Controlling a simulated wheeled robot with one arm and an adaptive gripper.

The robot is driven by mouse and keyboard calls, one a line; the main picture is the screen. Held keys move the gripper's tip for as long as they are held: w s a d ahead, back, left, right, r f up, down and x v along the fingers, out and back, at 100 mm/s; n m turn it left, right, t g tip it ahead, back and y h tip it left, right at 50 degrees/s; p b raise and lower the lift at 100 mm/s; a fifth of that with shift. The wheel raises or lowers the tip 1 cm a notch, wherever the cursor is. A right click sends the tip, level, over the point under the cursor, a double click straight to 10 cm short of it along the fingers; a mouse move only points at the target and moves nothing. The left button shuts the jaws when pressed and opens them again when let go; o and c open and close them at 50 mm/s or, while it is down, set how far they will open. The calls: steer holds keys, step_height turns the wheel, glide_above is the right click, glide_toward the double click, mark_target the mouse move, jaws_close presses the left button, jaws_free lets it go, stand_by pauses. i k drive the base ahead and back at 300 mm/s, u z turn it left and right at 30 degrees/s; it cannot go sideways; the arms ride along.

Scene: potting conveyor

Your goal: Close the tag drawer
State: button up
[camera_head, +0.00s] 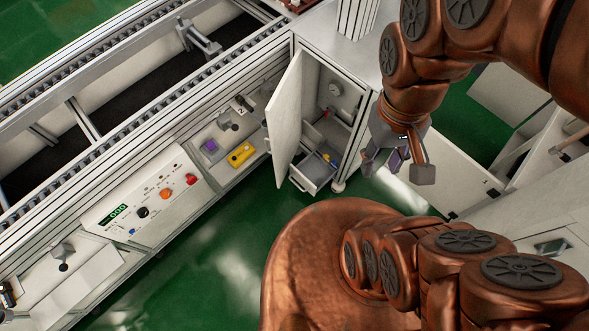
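The drawer (297,181) is a small grey box low in an open white cabinet (340,65). I cannot read a tag on it. It is pulled out past the cabinet front, with a handle on its near end and small yellow and dark items inside. My gripper (396,168) hangs to the right of the drawer, apart from it. Its grey fingers are spread, and I see nothing held between them. The cabinet door (287,118) stands open at the drawer's left and hides part of the cabinet's inside.
A conveyor (150,72) runs along the left. Its front ledge carries a yellow item (241,155), a purple item (210,146) and a control panel (146,205) with a green display. Pale panels stand at the right. Green floor (225,255) is free before the conveyor.

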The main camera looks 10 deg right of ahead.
mark_target(313, 173)
steer(key=u, duration=0.1)
steer(key=k, duration=0.8)
steer(key=u, duration=1.2)
steer(key=i, duration=0.4)
steer(key=u, duration=0.45)
